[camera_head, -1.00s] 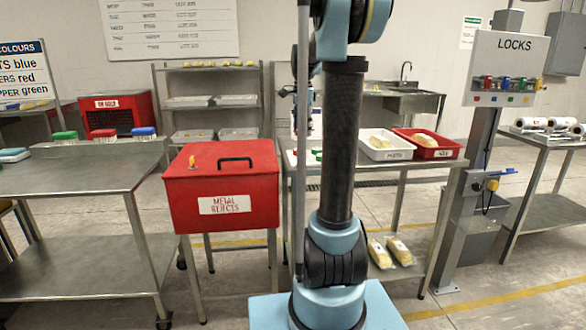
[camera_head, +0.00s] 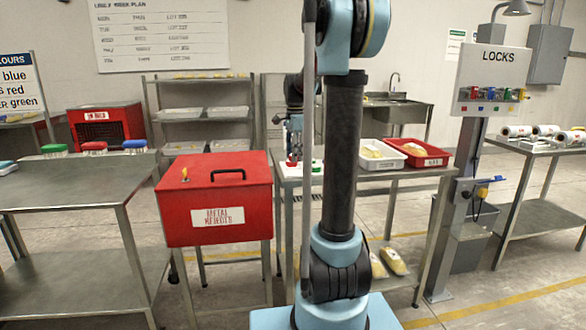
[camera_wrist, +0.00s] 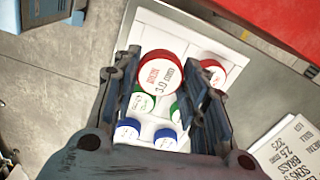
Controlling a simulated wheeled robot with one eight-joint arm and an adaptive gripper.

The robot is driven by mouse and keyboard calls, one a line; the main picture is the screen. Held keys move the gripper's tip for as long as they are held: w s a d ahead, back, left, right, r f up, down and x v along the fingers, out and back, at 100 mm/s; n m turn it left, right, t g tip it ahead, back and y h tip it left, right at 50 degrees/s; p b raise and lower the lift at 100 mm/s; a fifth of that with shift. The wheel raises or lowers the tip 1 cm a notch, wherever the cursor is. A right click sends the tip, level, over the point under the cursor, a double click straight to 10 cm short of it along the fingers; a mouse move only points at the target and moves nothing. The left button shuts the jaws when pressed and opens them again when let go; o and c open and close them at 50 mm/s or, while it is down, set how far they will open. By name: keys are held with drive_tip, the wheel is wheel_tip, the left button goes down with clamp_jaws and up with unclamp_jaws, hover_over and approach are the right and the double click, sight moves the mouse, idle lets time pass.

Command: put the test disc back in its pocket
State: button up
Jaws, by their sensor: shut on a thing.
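My gripper (camera_wrist: 168,78) is shut on a red-rimmed test disc (camera_wrist: 158,74) with a white face reading "3.0". The held disc appears above a white tray (camera_wrist: 196,38), and what lies straight below it is hidden. Another red disc (camera_wrist: 212,70) is in the tray, partly behind the right finger. Two green discs and two blue discs (camera_wrist: 126,130) show between and below the fingers. In the head view my gripper (camera_head: 292,158) is over the steel table, left of my arm column, too small to show the disc clearly.
A red metal rejects box (camera_head: 240,200) stands left of the steel table. A white tray (camera_head: 380,160) and a red tray (camera_head: 440,158) with yellow goods sit on the table's right. A printed card (camera_wrist: 290,150) lies right of the disc tray in the wrist view.

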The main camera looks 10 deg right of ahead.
sight(295, 172)
drive_tip(key=shift+f, duration=2.4)
drive_tip(key=shift+s+f, duration=0.15)
drive_tip(key=shift+f, duration=0.2)
drive_tip(key=shift+s, duration=0.3)
drive_tip(key=c, duration=0.3)
drive_tip(key=o, duration=1.4)
drive_tip(key=shift+f, duration=0.15)
drive_tip(key=shift+o, duration=0.2)
drive_tip(key=shift+w+f, duration=0.35)
drive_tip(key=shift+w, duration=0.2)
drive_tip(key=shift+o, duration=0.7)
drive_tip(key=shift+w+f, duration=0.1)
drive_tip(key=shift+w, duration=0.1)
drive_tip(key=shift+s+r, duration=0.25)
drive_tip(key=shift+s, duration=0.1)
drive_tip(key=shift+c, duration=0.8)
